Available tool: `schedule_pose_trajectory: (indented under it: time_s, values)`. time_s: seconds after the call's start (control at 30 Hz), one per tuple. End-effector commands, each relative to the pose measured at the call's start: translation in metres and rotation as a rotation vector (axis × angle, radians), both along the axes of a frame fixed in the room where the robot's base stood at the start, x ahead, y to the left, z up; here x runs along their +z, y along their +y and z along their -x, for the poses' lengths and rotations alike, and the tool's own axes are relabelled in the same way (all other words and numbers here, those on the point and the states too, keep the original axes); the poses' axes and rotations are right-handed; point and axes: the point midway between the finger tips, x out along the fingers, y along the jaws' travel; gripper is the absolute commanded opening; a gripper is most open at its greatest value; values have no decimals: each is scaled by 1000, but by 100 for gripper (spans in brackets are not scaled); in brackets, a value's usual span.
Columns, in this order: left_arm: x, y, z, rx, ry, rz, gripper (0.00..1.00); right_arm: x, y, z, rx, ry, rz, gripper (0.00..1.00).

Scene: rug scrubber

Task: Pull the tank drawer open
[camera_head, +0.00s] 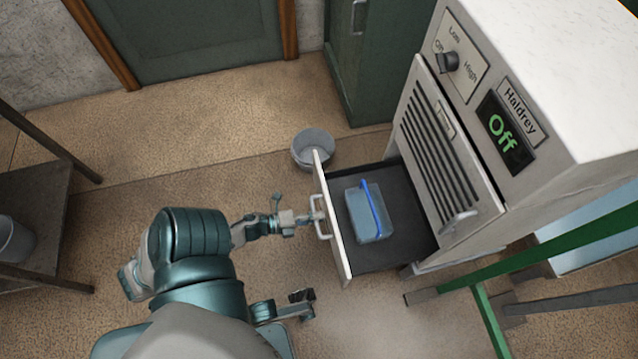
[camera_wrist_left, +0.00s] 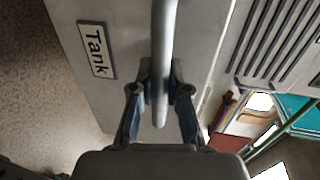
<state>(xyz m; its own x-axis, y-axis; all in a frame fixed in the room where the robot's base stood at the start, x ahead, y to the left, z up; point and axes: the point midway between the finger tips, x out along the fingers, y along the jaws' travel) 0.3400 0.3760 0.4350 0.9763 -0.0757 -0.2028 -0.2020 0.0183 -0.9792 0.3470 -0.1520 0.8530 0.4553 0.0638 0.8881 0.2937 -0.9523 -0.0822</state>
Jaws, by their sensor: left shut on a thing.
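The tank drawer (camera_head: 415,248) stands pulled out from the lower part of the grey machine, and its dark inside shows. A translucent blue tank (camera_head: 368,217) with a bright blue handle sits in it. My left gripper (camera_head: 311,217) is at the drawer front, shut on the drawer handle (camera_head: 321,225). In the left wrist view, the fingers (camera_wrist_left: 160,95) close around the handle bar (camera_wrist_left: 164,40), beside a "Tank" label (camera_wrist_left: 96,50) on the drawer front. My right gripper (camera_head: 303,304) is low, apart from the drawer; its jaws are too small to read.
The machine's panel has a knob (camera_head: 447,62) and a display (camera_head: 503,133) reading "Off". A green-railed frame (camera_head: 483,310) is at the lower right. A dark shelf (camera_head: 40,205) stands at the left.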

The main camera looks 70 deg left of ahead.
Motion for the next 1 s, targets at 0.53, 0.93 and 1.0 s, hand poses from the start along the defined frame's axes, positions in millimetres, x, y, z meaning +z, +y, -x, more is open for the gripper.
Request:
schedule_pose_trajectory:
  time_s: [0.53,0.93,1.0]
  values:
    - [-2,-1,1,-1,4,1,41,-1,0,0,0,3,1,40]
    - [8,3,54,2,8,2,41,0,0,1,0,1,0,40]
    - [11,5,69,2,8,3,41,0,0,1,0,0,0,40]
